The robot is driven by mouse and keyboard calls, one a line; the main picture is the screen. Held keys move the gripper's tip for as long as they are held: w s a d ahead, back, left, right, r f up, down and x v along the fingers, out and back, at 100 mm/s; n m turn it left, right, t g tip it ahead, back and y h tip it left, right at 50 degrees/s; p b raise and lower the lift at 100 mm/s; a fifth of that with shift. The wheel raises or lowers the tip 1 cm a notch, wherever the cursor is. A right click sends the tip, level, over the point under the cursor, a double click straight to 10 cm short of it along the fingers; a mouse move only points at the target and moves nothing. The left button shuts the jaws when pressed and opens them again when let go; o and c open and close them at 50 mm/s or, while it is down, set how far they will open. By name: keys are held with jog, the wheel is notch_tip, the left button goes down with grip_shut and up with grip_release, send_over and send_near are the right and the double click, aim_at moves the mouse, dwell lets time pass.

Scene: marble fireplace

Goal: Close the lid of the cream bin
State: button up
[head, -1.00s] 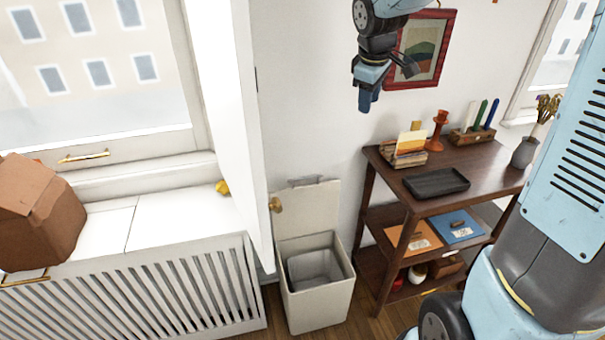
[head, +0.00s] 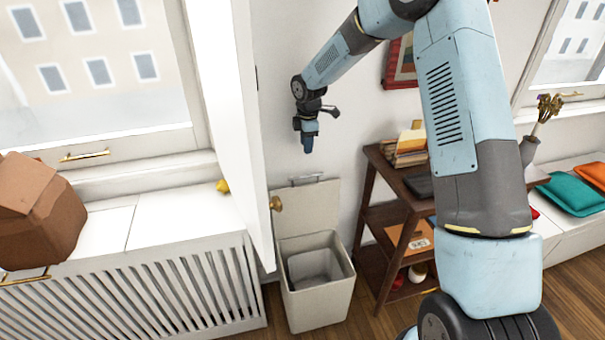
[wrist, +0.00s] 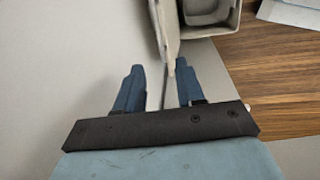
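The cream bin (head: 318,303) stands on the floor beside the radiator cover, its inside showing from above. Its lid (head: 307,210) is raised and stands upright at the back, near the wall, with a thin handle (head: 307,178) along its top edge. My gripper (head: 308,145) hangs fingers-down above the lid's top edge, with a visible gap below it in the head view. In the wrist view, my gripper (wrist: 160,82) has its two blue fingers apart, and the lid (wrist: 166,28) shows edge-on beyond them. The bin's opening (wrist: 207,10) lies beyond it.
An open white panel with a brass knob (head: 276,203) stands just left of the bin. A dark wooden shelf (head: 375,195) with books and trays stands to the right. A cardboard box (head: 42,215) sits on the window ledge.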

aim_at(304, 177)
jog(key=f, duration=0.4)
jog(key=w+f, duration=0.1)
jog(key=f, duration=0.4)
jog(key=w+a+f, duration=0.1)
jog(key=f, duration=0.4)
jog(key=shift+f, duration=0.25)
jog(key=shift+c, duration=0.3)
grip_shut()
